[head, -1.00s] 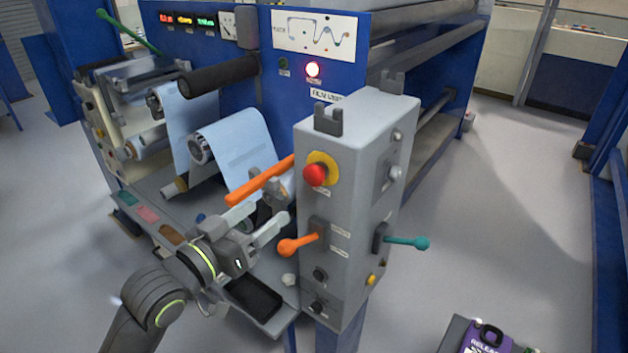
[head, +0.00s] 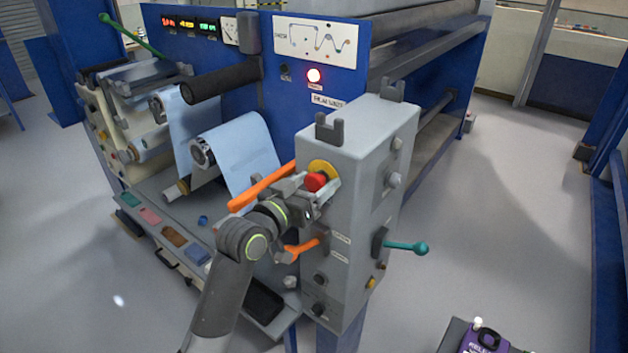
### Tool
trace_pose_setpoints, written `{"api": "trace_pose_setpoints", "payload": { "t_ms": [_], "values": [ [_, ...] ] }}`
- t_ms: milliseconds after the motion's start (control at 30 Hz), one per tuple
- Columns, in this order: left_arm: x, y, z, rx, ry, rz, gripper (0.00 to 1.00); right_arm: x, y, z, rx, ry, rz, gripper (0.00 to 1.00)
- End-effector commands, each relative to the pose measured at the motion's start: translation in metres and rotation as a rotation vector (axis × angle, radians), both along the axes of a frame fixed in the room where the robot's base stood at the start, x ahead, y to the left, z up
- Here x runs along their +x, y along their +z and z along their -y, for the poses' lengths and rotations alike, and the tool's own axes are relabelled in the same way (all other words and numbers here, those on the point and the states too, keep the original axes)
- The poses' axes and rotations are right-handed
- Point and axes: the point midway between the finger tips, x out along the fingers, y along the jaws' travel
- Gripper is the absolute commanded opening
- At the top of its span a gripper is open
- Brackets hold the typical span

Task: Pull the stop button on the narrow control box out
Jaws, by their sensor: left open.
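The narrow grey control box (head: 352,230) stands upright at the centre. Its red stop button (head: 316,182) sits in a yellow ring (head: 323,169) high on the left face. My left gripper (head: 312,194) is at the button, coming from the lower left, with its fingers open and close around or just below the red cap. Whether the fingers touch the cap cannot be told. The lower part of the ring is hidden by the gripper. My right gripper is not in view.
An orange lever (head: 302,248) sticks out just below my left gripper. A long orange bar (head: 262,186) lies behind it. A teal lever (head: 406,248) is on the box's right face. A machine with film rolls (head: 236,150) stands behind. Open floor lies to the right.

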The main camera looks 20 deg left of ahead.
Motion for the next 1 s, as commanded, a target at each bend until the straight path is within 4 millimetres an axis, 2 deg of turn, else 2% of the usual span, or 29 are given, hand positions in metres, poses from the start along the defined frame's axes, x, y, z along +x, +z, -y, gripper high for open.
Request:
{"api": "trace_pose_setpoints", "payload": {
  "t_ms": [300, 767, 800, 1000],
  "values": [
    [0.0020, 0.0000, 0.0007, 0.001, 0.000, 0.000, 0.64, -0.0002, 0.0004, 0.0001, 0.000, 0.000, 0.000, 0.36],
    [0.0017, -0.0001, 0.0005, 0.001, 0.000, 0.000, 0.04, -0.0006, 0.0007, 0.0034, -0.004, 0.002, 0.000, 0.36],
    [0.0017, -0.0001, 0.0005, 0.001, 0.000, 0.000, 0.01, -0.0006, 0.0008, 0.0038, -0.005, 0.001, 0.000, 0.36],
    [0.0017, 0.0000, 0.0005, 0.001, 0.000, -0.002, 0.01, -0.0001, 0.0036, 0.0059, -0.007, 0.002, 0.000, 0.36]
  ]
}}
